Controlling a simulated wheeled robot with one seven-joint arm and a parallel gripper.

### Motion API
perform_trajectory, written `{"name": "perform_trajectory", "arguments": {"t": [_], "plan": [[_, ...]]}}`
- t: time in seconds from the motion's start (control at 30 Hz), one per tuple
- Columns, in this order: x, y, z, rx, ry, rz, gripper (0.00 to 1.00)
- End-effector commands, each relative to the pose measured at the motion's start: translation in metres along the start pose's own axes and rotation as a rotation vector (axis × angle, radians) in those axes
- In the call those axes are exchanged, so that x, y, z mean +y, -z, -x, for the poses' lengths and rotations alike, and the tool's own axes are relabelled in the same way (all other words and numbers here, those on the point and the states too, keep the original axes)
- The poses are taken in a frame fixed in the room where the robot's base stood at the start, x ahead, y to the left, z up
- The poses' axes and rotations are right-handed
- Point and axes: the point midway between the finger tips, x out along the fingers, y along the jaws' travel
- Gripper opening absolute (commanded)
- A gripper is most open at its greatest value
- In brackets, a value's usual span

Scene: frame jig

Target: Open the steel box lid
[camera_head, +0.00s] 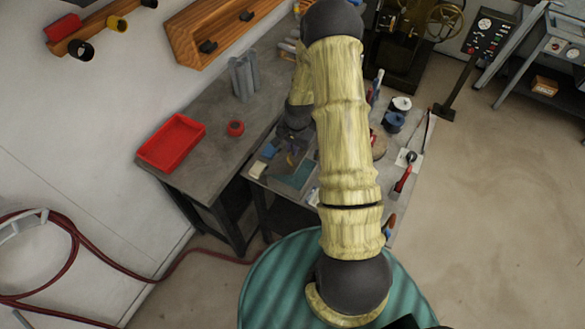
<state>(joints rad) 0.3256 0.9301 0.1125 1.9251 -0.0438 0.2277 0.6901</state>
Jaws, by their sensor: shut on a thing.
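The steel box (290,176) appears as a small grey, open-looking shape with a teal patch, on the workbench just left of my arm. Its lid is too small and too covered by my wrist to make out its angle. My gripper (291,150) is small and dark at the end of my bent arm, directly over the box and touching it or its lid. The jaws look shut on the lid, though the fingertips are hard to see. My own upper arm hides the right side of the box area.
A red tray (172,143), a red tape roll (235,128) and a grey metal profile (244,76) stand on the left bench. Spools (394,121) and a red-handled tool (403,180) lie right of my arm. A red hose (150,275) runs along the floor.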

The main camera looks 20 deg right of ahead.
Motion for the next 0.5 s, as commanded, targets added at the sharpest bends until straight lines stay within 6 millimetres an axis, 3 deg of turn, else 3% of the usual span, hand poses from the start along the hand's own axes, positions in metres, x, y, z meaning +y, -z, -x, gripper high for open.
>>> {"name": "perform_trajectory", "arguments": {"t": [0.5], "plan": [[-0.024,-0.001,0.010,-0.002,0.000,0.003,0.00]]}}
